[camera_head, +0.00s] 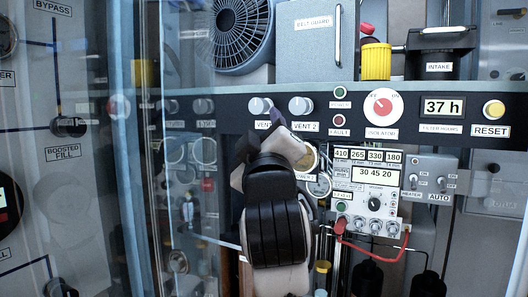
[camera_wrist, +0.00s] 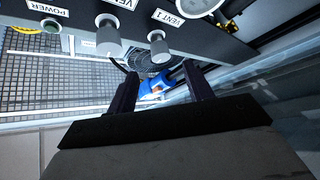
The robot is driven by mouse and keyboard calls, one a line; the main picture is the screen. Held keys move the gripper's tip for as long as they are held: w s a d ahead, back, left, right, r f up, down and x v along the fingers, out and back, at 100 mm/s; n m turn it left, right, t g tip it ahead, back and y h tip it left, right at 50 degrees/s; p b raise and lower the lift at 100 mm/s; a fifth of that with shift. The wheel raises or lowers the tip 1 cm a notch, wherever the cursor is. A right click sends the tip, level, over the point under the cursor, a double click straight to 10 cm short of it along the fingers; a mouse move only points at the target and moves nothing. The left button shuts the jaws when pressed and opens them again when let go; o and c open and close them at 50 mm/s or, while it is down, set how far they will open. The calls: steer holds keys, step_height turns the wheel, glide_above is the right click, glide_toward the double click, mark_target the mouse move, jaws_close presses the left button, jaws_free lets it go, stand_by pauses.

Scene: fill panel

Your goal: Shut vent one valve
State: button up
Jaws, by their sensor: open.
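The vent 1 knob (camera_head: 257,107) is a grey-white round knob on the dark panel strip, with its label below, partly covered by my gripper (camera_head: 265,126). In the wrist view, which is upside down, the vent 1 knob (camera_wrist: 159,45) is just beyond the fingertips of my gripper (camera_wrist: 160,75). The fingers are open with a gap between them, and nothing is gripped. The knob's pointer setting is not readable. The similar vent 2 knob (camera_head: 300,107) is beside it on the right; it also shows in the wrist view (camera_wrist: 109,38).
Right of the knobs are a red isolator dial (camera_head: 383,105) and a yellow reset button (camera_head: 494,110). An instrument box (camera_head: 366,190) with a red cable hangs below. A fan (camera_head: 238,32) and belt guard (camera_head: 316,45) are above. A clear pane stands at the left.

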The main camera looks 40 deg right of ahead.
steer(key=v, duration=0.3)
steer(key=shift+s+a+f, duration=0.1)
steer(key=shift+s+a, duration=0.1)
steer(key=shift+s, duration=0.1)
stand_by(0.4)
